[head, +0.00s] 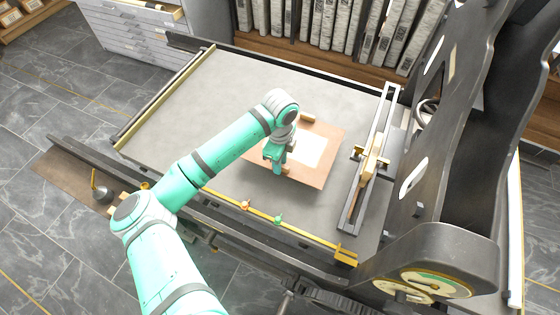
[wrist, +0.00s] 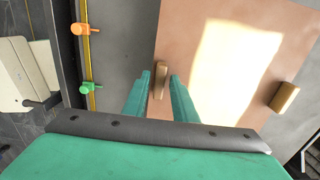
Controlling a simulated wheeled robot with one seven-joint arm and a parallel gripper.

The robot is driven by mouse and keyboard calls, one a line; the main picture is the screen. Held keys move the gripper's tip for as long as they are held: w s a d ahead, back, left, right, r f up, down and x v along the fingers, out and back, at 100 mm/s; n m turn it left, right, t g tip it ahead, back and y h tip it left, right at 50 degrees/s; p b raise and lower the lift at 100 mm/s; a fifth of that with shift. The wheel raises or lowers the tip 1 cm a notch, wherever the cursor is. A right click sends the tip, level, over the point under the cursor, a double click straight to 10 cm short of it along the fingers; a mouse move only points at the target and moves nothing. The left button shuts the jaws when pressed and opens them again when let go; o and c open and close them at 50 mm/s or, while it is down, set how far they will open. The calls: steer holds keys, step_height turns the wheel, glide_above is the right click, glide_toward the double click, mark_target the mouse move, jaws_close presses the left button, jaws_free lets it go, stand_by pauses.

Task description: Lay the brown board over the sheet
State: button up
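The brown board (head: 331,145) lies flat on the grey press bed (head: 215,95); it also fills the middle and right of the wrist view (wrist: 190,30). It has two wooden handles, a near one (wrist: 161,80) and a far one (wrist: 285,97). My gripper (wrist: 162,78) is open over the board, with its teal fingers on either side of the near handle and gaps showing. In the head view my gripper (head: 279,165) hides part of the board. A bright cream patch (wrist: 235,65) shows on the board; I cannot tell whether it is light or paper. No separate sheet is distinguishable.
A brass rail with an orange peg (head: 246,204) and a green peg (head: 278,219) runs along the bed's near edge. A dark slotted frame (head: 352,195) stands right of the board, beside the large black press frame (head: 440,185). The bed's left part is clear.

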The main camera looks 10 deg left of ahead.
steer(key=shift+r, duration=0.1)
step_height(320, 180, up, 12)
stand_by(0.7)
stand_by(0.4)
